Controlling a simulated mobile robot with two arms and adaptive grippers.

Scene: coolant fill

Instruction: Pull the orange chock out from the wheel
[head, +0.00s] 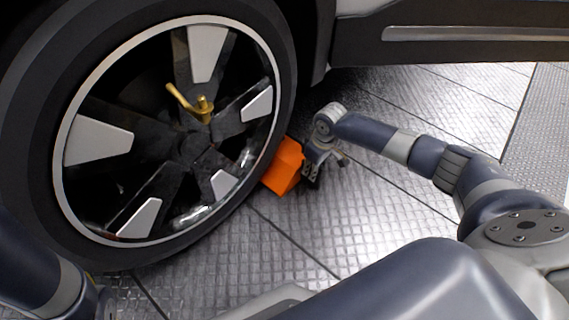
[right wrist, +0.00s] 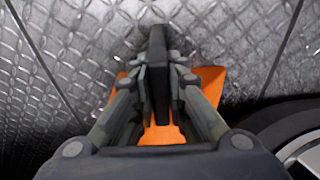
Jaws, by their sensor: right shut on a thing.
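The orange chock (head: 283,166) sits on the metal floor against the lower right of the car wheel (head: 170,125). My right gripper (head: 309,168) is at the chock's right side, away from the wheel. In the right wrist view the gripper (right wrist: 158,75) is shut on a dark upright part in front of the orange chock (right wrist: 209,82), which shows on both sides of the fingers and below. The fingers hide the middle of the chock. My left arm shows at the lower left of the head view, with its gripper out of sight.
The car's dark sill (head: 450,35) overhangs the floor at the upper right. A brass-coloured fitting (head: 203,108) sticks out from the wheel. The tyre (right wrist: 285,118) is close by in the right wrist view.

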